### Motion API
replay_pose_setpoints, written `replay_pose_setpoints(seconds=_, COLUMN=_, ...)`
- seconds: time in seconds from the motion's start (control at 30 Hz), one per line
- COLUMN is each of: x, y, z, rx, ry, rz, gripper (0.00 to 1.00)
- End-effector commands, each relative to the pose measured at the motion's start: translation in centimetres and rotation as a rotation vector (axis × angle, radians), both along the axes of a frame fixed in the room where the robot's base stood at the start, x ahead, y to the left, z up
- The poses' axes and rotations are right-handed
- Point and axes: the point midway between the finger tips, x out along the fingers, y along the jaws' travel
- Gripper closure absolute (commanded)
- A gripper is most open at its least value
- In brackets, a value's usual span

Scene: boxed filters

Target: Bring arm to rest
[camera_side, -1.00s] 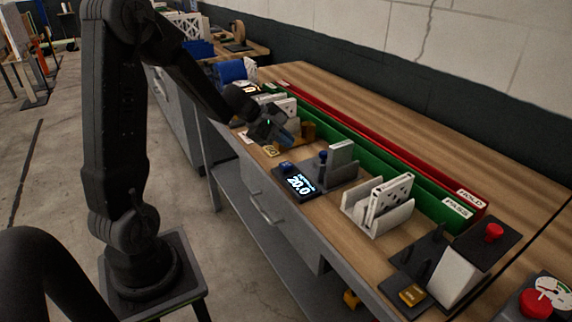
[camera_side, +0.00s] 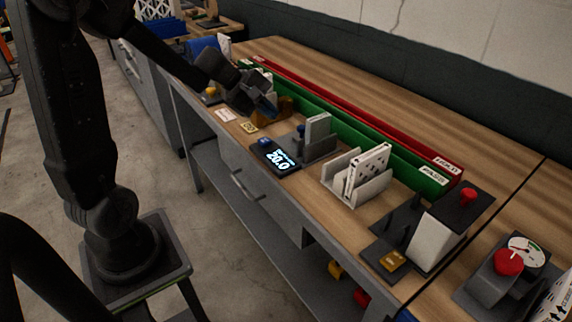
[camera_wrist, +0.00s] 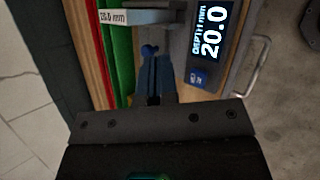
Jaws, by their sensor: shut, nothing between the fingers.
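My gripper (camera_side: 267,107) is shut and empty, above the back-left part of the wooden bench. In the wrist view its blue fingers (camera_wrist: 155,78) are together, beside the depth gauge. The gauge display (camera_side: 275,156) reads 20.0, and it also shows in the wrist view (camera_wrist: 208,35). Another white boxed filter (camera_side: 368,172) leans in a light grey holder (camera_side: 340,182), apart from my gripper.
A green PASS bin (camera_side: 395,165) and a red HOLD bin (camera_side: 410,142) run along the back. A dark station with a red button (camera_side: 467,196) and a dial gauge (camera_side: 526,250) stand at the right. Bare wood lies behind the bins.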

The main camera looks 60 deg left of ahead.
Motion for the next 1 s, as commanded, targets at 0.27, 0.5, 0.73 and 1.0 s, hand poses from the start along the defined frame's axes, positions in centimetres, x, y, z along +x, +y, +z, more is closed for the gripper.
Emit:
replay_pose_setpoints(seconds=0.27, x=-8.1, y=-12.3, z=5.6, rx=0.497, ry=-0.107, rz=-0.716, gripper=1.00)
replay_pose_setpoints(seconds=0.5, x=-15.9, y=-15.0, z=6.6, rx=0.955, ry=-0.162, rz=-1.156, gripper=1.00)
replay_pose_setpoints(seconds=0.73, x=-18.7, y=-14.4, z=6.8, rx=1.175, ry=-0.172, rz=-1.303, gripper=1.00)
replay_pose_setpoints(seconds=1.0, x=-18.8, y=-14.3, z=6.8, rx=1.191, ry=-0.170, rz=-1.312, gripper=1.00)
